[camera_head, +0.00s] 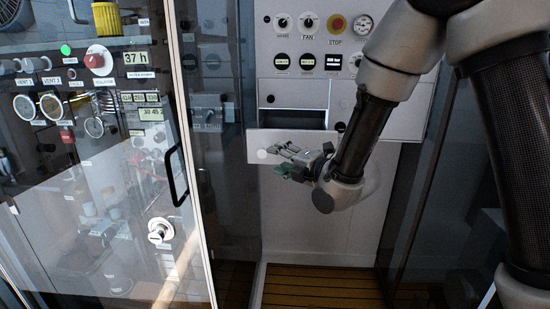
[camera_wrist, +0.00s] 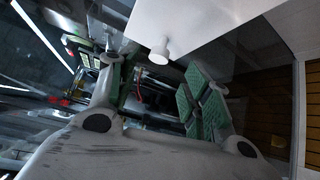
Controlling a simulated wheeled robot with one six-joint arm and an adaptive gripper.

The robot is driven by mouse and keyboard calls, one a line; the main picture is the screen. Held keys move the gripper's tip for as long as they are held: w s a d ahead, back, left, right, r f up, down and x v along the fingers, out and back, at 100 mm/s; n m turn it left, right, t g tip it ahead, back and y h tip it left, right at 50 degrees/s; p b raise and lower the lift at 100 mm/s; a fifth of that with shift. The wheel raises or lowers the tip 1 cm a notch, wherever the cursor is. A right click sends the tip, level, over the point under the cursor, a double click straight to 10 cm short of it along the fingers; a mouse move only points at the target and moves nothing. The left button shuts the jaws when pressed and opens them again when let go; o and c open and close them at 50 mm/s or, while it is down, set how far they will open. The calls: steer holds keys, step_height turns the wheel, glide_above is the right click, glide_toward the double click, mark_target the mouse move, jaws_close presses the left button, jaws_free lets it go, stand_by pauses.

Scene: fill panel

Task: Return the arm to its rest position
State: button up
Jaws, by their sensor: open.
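My arm (camera_head: 365,125) reaches down from the upper right, its elbow out of view at the top. My gripper (camera_head: 285,163) is at its end, pointing left, in front of the lower part of the white panel (camera_head: 330,215). In the wrist view my gripper (camera_wrist: 155,95) shows two separated fingers with green pads and nothing held between them. A white plate (camera_wrist: 200,25) with a small round knob (camera_wrist: 158,52) is just beyond the fingers. The knob (camera_head: 262,154) also shows left of the fingertips in the head view; whether they touch cannot be told.
A dark rectangular opening (camera_head: 292,119) is in the panel above my gripper. Switches and a red STOP button (camera_head: 337,24) are higher up. A glass door with a black handle (camera_head: 176,175) stands at left. Slatted wooden floor (camera_head: 320,288) lies below.

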stand_by(0.3)
steer(key=s+d+f+m+g+h, duration=0.2)
steer(key=f+m, duration=0.1)
steer(key=f, duration=0.2)
steer(key=s+d+f+m+g+h, duration=0.1)
steer(key=d+f+m+g+h, duration=0.1)
steer(key=f+m, duration=0.25)
steer(key=s+d+f+m+g+h, duration=0.3)
steer(key=s+d+m, duration=0.2)
steer(key=d+m, duration=0.15)
steer(key=s+d+r+m+h, duration=0.2)
steer(key=s+d+r+m, duration=0.5)
steer(key=d, duration=0.6)
steer(key=s+d+r+m+h, duration=0.2)
steer(key=s+d+r+m, duration=0.6)
steer(key=s+d+r, duration=0.4)
steer(key=shift+s+d+r+g, duration=0.15)
steer(key=shift+s+d+g, duration=0.15)
steer(key=shift+s+d, duration=0.75)
steer(key=shift+w+d, duration=0.2)
steer(key=shift+w, duration=0.05)
